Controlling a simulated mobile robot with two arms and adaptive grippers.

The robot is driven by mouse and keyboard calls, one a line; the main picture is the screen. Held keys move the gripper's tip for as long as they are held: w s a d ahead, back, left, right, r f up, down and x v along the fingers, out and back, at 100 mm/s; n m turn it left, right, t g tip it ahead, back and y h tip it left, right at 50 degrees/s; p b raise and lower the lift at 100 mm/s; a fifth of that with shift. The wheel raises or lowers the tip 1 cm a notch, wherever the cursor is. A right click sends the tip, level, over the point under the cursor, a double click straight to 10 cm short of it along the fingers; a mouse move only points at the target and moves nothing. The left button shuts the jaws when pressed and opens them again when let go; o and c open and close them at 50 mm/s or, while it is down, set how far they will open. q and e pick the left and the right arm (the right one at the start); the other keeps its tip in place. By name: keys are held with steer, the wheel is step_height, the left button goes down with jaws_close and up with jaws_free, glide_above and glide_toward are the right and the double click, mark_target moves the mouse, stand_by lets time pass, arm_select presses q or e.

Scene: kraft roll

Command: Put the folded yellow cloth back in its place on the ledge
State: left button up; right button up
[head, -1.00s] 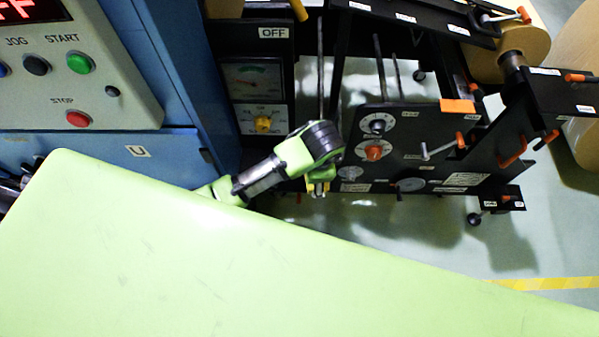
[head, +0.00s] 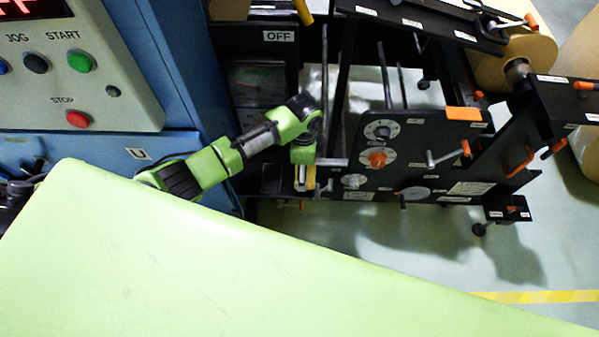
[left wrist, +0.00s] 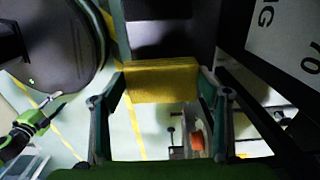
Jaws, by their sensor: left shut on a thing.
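The folded yellow cloth (left wrist: 160,80) is held between the two fingers of my left gripper (left wrist: 160,100) in the left wrist view. In the head view my left gripper (head: 303,182) points down, with a little yellow of the cloth showing at it, in front of the black machine. The fingers are closed on the cloth, off the floor. I cannot make out for certain which surface is the ledge. In the left wrist view a green and black arm part (left wrist: 32,122) shows at the left edge; its gripper state is unclear.
A black machine panel with knobs (head: 385,150) stands just right of my left gripper. A blue cabinet with a control box (head: 75,70) is at the left. A pale green surface (head: 200,260) fills the foreground. Brown paper rolls (head: 515,55) are at the upper right.

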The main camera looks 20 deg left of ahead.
arm_select(q)
steer(key=shift+w+a+f, duration=0.3)
steer(key=shift+f, duration=0.2)
steer(key=shift+w+a+f, duration=0.25)
steer(key=shift+f, duration=0.25)
steer(key=shift+w+a+f, duration=0.1)
steer(key=shift+a+f, duration=0.05)
steer(key=shift+f, duration=1.55)
steer(key=shift+b, duration=0.3)
steer(key=o, duration=1)
steer(key=shift+r, duration=0.1)
step_height(320, 180, up, 12)
steer(key=shift+f+p, duration=0.1)
steer(key=shift+p, duration=0.5)
